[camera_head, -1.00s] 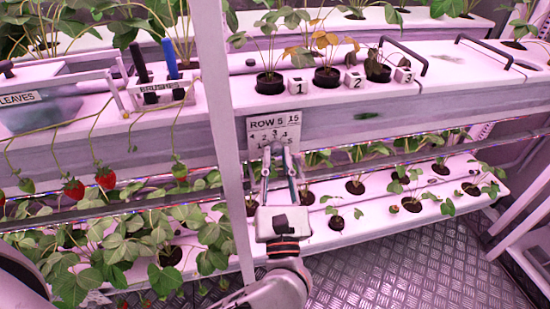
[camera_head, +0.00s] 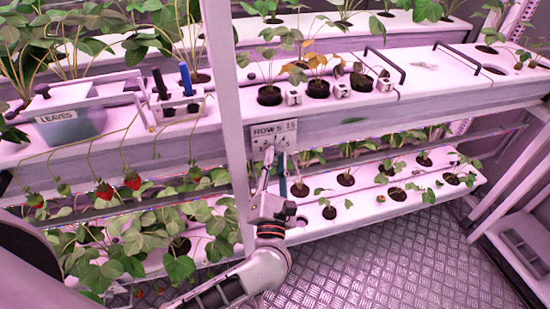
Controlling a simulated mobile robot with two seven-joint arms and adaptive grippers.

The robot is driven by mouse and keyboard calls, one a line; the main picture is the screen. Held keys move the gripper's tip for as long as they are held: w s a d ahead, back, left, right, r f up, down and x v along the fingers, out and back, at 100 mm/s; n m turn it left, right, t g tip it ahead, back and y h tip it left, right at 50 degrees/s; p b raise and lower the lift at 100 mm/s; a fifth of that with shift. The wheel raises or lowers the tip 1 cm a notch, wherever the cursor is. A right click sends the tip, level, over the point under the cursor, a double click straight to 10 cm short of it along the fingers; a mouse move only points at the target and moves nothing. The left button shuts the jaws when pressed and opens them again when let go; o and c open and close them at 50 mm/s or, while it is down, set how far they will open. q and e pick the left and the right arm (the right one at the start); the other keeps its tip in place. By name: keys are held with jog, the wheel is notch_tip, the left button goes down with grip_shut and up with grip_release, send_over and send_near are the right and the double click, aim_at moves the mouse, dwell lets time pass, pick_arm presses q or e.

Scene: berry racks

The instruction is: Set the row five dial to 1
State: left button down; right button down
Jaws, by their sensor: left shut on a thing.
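The row five dial panel (camera_head: 273,133) is a pale plate on the front face of the upper rack, marked "ROW 5" with small numbers. My left gripper (camera_head: 275,156) reaches up to the lower part of this panel, its two fingers around the dial knob, which they mostly hide. The gripper is shut on the knob. The knob's pointer and its setting cannot be made out. My right gripper is not in view.
A white post (camera_head: 224,110) stands just left of the panel. Strawberries (camera_head: 104,190) hang further left above a leafy lower trough. A leaves bin (camera_head: 68,128) and a brush holder (camera_head: 180,108) sit on the upper rack. The metal floor (camera_head: 370,250) is clear at right.

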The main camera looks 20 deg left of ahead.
pick_arm(q)
jog(key=c, duration=1.9)
grip_release()
jog(key=v, duration=1.2)
